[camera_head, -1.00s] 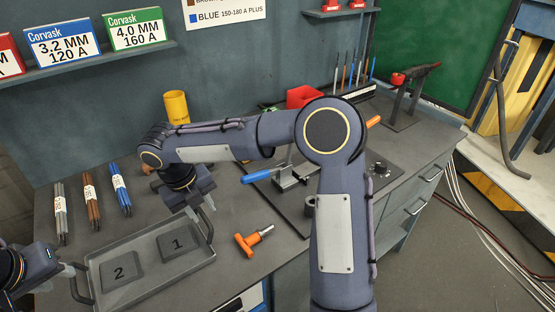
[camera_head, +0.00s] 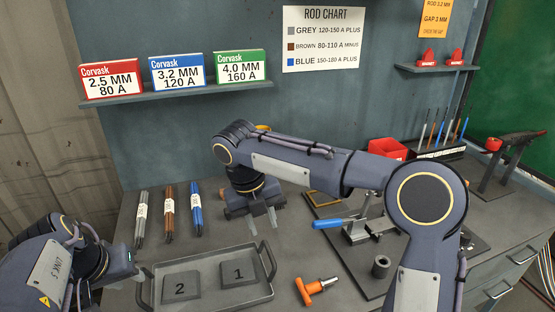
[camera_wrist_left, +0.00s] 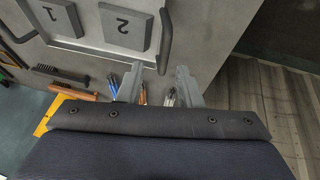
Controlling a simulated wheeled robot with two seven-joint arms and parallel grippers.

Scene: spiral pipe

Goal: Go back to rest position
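My left gripper (camera_head: 134,268) is at the lower left, just beside the left handle of the grey tray (camera_head: 160,304). In the left wrist view its two fingers (camera_wrist_left: 158,78) stand apart with nothing between them, and the tray handle (camera_wrist_left: 165,40) is outside them. My right gripper (camera_head: 262,220) points down above the tray's right rear side. Its fingers are apart and empty. The tray lies on the bench and holds two dark plates marked 2 (camera_head: 181,287) and 1 (camera_head: 238,274).
Grey (camera_head: 141,215), brown (camera_head: 168,212) and blue (camera_head: 196,208) rod bundles lie behind the tray. An orange-handled tool (camera_head: 312,289) lies right of it. A blue-handled clamp (camera_head: 335,222) and red bin (camera_head: 387,150) are farther right. A shelf (camera_head: 180,94) holds boxes.

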